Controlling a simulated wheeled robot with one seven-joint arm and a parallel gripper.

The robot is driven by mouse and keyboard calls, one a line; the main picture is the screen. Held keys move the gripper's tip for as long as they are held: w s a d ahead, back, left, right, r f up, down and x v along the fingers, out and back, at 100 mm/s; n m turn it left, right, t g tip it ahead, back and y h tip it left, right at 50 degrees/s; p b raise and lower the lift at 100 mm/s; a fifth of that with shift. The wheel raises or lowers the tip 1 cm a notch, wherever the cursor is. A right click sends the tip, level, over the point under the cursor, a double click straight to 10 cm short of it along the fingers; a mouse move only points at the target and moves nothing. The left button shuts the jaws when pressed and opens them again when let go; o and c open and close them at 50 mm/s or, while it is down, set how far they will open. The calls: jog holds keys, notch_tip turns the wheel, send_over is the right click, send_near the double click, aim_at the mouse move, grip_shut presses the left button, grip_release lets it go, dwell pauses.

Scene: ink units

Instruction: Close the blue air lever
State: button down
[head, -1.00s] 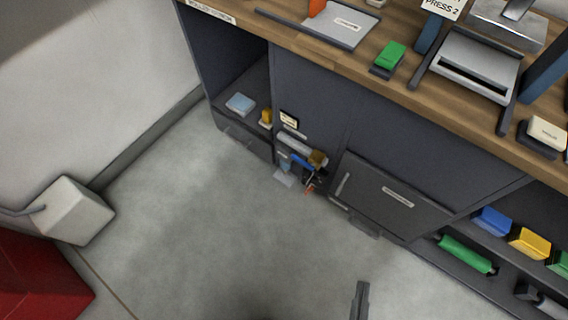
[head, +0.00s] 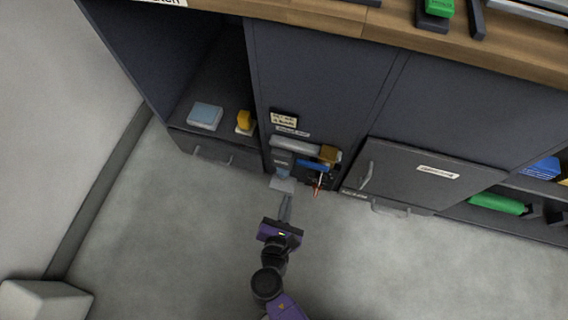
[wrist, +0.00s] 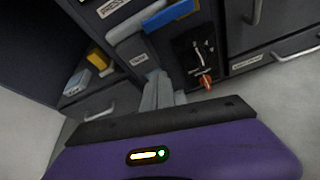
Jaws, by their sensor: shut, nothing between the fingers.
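In the wrist view the blue lever (wrist: 172,16) shows at the top as a long blue bar. My gripper (head: 287,198) is below and left of the lever in the head view, apart from it. Its grey fingers (wrist: 158,80) are shut and empty, pointing at the unit. Whether the fingertips touch the unit's lower part cannot be told.
An orange-red handle (head: 317,188) hangs right of my fingers, by a dark dial panel (wrist: 193,48). A pale plate (head: 283,184) juts out below the unit.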

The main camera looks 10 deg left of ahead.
aim_at(313, 164)
jog(key=shift+w+d+r+n+t+h, duration=0.15)
jog(key=shift+d+n+h, duration=0.15)
jog(key=shift+d+n, duration=0.2)
jog(key=shift+s+d+r+n+t+h, duration=0.1)
jog(key=shift+d+r+n+t+h, duration=0.05)
jog(key=shift+d+n+h, duration=0.3)
jog(key=shift+w+a, duration=0.1)
jog(key=shift+w, duration=0.05)
jog(key=b+x, duration=0.4)
jog(key=x, duration=0.6)
notch_tip(313, 164, up, 4)
jog(key=shift+f+p, duration=0.1)
jog(key=shift+p, duration=0.4)
jog(key=shift+a+y, duration=0.1)
jog(key=shift+y, duration=0.15)
